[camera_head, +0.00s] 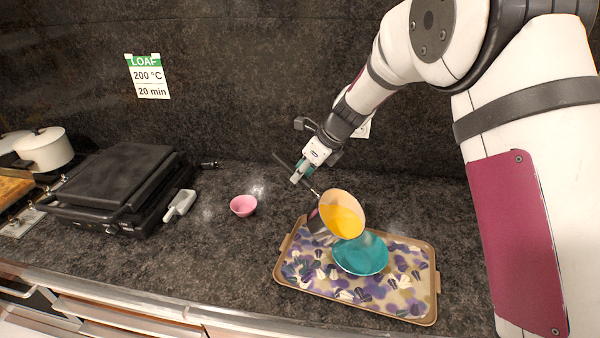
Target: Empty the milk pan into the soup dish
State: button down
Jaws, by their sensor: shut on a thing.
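The milk pan (328,220) is held tilted over the tray, its open mouth turned toward the camera and down to the right. Orange-yellow contents (343,221) show inside it. The teal soup dish (362,257) stands on the tray just below and to the right of the pan's rim. I cannot tell whether the pan touches the dish, or whether anything is in the dish. My gripper (304,172) is shut on the pan's handle, above and left of the pan.
The patterned tray (433,290) lies near the counter's front edge. A pink bowl (243,205) stands to its left. Farther left are a scoop (180,204), a black contact grill (118,185) and a white pot (46,150). A dark wall rises behind. The counter between pink bowl and tray is clear.

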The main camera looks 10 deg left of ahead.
jog(key=shift+s+d+r+y+p, duration=0.3)
jog(key=shift+d+r+y, duration=0.15)
jog(key=shift+r, duration=0.3)
jog(key=shift+d, duration=0.15)
jog(key=shift+s+d+r+t+p, duration=0.1)
jog(key=shift+d+r+t+p, duration=0.2)
jog(key=shift+d, duration=0.1)
jog(key=shift+s+d+r+y, duration=0.15)
jog(key=shift+d+r+y, duration=0.2)
jog(key=shift+y, duration=0.2)
jog(key=shift+s+d+r+t+y, duration=0.1)
jog(key=shift+d+r+t+y, duration=0.1)
jog(key=shift+d, duration=0.1)
jog(key=shift+s+d+r+t+y, duration=0.1)
jog(key=shift+d+y, duration=0.1)
jog(key=shift+d, duration=0.1)
jog(key=shift+s+d+r, duration=0.15)
jog(key=shift+d+r, duration=0.1)
jog(key=shift+d, duration=0.05)
jog(key=shift+d+y, duration=0.1)
jog(key=shift+y, duration=0.2)
